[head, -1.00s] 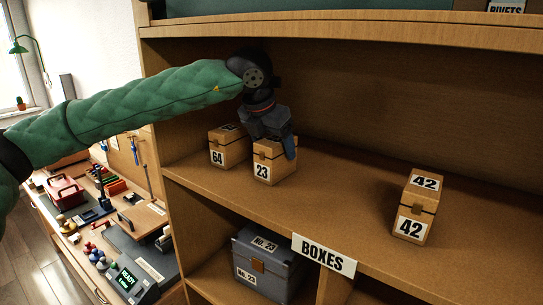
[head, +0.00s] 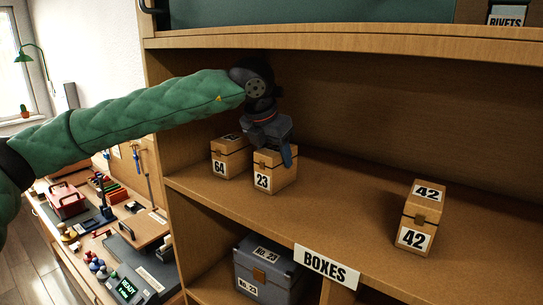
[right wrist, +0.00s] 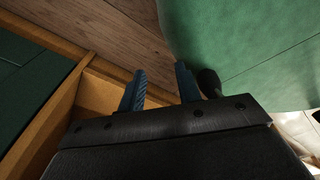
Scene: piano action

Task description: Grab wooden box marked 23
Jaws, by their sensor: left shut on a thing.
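The wooden box marked 23 (head: 273,178) stands on the shelf, its label facing forward. My left gripper (head: 272,152) reaches down from above and is shut on the upper part of this box, a blue finger showing on its right side. The gripper hides much of the lid. The box appears to rest on the shelf board; I cannot see any gap beneath it. My right gripper (right wrist: 160,86) shows in the right wrist view with its two blue fingers apart and nothing between them.
A wooden box marked 64 (head: 228,160) stands close on the left of box 23. A box marked 42 (head: 420,216) stands farther right, with bare shelf between. A grey box marked No. 23 (head: 266,277) sits in the compartment below. The upper shelf edge (head: 340,38) runs overhead.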

